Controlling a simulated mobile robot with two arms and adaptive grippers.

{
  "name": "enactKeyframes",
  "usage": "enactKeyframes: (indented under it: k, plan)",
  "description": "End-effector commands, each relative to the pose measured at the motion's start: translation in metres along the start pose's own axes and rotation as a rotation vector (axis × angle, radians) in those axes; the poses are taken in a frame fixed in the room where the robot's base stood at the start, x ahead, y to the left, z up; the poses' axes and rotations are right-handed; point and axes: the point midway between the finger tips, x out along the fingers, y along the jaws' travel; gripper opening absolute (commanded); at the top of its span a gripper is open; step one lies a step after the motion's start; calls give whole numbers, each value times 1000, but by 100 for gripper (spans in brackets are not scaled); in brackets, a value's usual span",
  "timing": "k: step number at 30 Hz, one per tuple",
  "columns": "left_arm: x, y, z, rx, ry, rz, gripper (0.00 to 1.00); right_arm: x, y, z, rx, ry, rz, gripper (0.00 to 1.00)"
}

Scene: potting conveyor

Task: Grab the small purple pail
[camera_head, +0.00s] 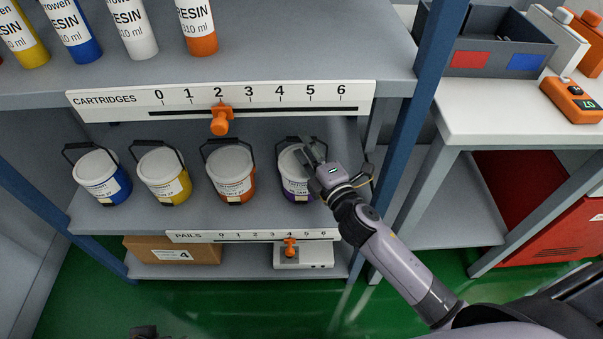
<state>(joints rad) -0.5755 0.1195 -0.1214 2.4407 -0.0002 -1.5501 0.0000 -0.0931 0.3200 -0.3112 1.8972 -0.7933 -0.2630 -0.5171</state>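The small purple pail (290,184) stands upright at the right end of the row on the middle shelf. It has a white lid and a dark handle, and the gripper hides part of its right side. My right gripper (312,152) is at the pail's lid and upper right side. The fingers look spread apart, with the dark handle close to them; whether they touch it I cannot tell. A dark piece at the bottom edge (145,331) may be part of my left gripper, but its fingers are not clear.
Blue (102,180), yellow (163,178) and orange (229,174) pails stand left of the purple one. The cartridge shelf (300,62) with its slider rail overhangs them. A cardboard box (170,248) sits below.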

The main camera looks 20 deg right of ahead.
Motion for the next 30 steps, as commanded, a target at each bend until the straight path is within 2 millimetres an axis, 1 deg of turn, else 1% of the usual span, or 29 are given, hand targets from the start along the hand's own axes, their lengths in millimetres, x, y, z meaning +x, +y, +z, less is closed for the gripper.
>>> enactKeyframes:
  k: [1,2,3,6,9,15,17,30]
  plan:
    - [1,0,0,0,-2,0,40,8,3,2,-3,0,3,35]
    - [1,0,0,0,-2,0,40,12,4,2,-3,0,4,35]
    - [3,0,2,0,-5,0,40,18,2,2,0,0,2,35]
    - [1,0,2,0,-6,0,40,27,2,2,1,0,0,35]
    - [-5,0,0,0,2,0,40,31,2,2,1,-1,0,35]
    - [-8,0,-2,-1,8,0,40,31,2,2,1,-1,-1,35]
    - [-8,0,-1,-1,8,0,40,31,2,2,1,-1,-1,32]
    - [-4,0,1,-1,-2,0,40,31,2,2,1,-1,-1,3]
